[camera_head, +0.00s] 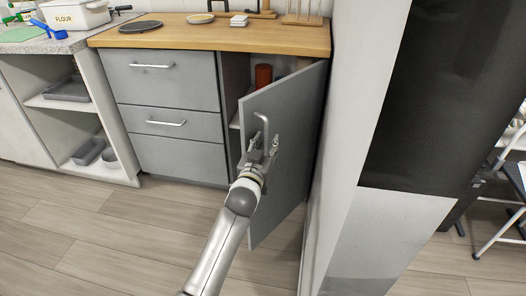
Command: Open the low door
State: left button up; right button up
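The low door (285,185) is a grey cabinet door under the wooden counter. It stands swung well open, hinged on its right side, with dark cabinet space showing behind its left edge. Its metal bar handle (264,124) is upright on the door's front face. My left gripper (265,145) is at the lower end of this handle, with its fingers close around or beside it. I cannot tell whether they are closed on the handle. My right gripper is not in view.
A reddish-brown container (263,76) stands inside the cabinet. Grey drawers (165,85) are to the left and a tall white panel (345,130) is close on the right. The wood floor (130,240) in front is clear.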

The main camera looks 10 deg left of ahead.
pick_arm(q)
jog(key=s+a, duration=0.1)
jog(key=s, duration=1)
jog(key=shift+s+a, duration=0.15)
jog(key=shift+s, duration=0.25)
